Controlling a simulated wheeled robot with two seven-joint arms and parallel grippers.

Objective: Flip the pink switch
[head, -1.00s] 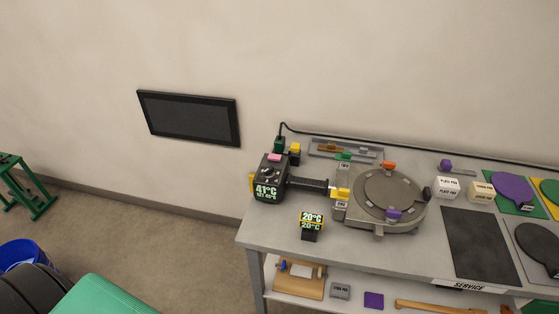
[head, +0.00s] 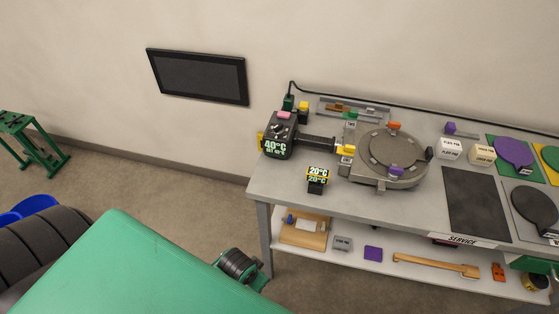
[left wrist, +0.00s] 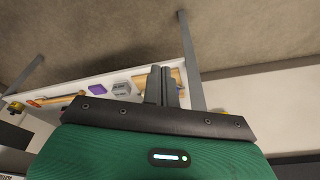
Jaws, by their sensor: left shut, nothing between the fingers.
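The pink switch (head: 283,115) sits on top of the black heater control box (head: 280,136) at the left end of the cart top. The box reads 40°C. My left gripper (left wrist: 162,74) is shut and empty in the left wrist view. Its dark fingers show against the cart's lower shelf, apart from the switch. The switch does not show in that view. In the head view my green left arm fills the lower left, and its fingers cannot be made out. My right gripper is not in view.
The cart top (head: 325,202) also bears a 20°C display (head: 317,178), a round grey machine (head: 390,160) and pads at the right. The lower shelf holds a wooden block, a grey box and a purple block (head: 373,254). A dark panel (head: 197,77) hangs on the wall.

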